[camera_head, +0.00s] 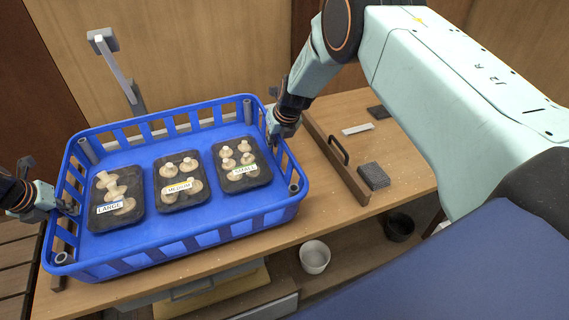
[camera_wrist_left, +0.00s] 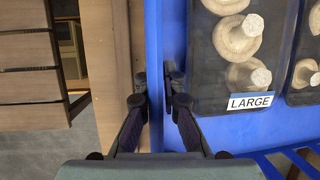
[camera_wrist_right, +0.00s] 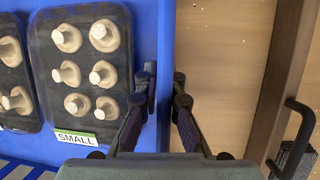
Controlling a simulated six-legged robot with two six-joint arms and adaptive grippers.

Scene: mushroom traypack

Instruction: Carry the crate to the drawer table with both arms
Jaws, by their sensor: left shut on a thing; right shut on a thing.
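The blue crate (camera_head: 190,241) is over the left part of the wooden table (camera_head: 335,205); I cannot tell whether it rests on it or hangs just above. In it lie three black trays labelled LARGE (camera_head: 132,224), MEDIUM (camera_head: 198,199) and SMALL (camera_head: 259,181), each with several pale mushrooms. My left gripper (camera_head: 64,207) is shut on the crate's left wall; the left wrist view shows the blue rim (camera_wrist_left: 154,40) between its fingers. My right gripper (camera_head: 273,121) is shut on the right wall, whose rim (camera_wrist_right: 165,35) runs between its fingers in the right wrist view.
A raised brown board with a dark handle (camera_head: 339,150) stands on the table right of the crate. Dark blocks (camera_head: 373,176) and a white piece (camera_head: 357,129) lie beyond it. A white pot (camera_head: 314,257) and a black pot (camera_head: 400,227) are below. A grey post (camera_head: 118,68) rises behind the crate.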

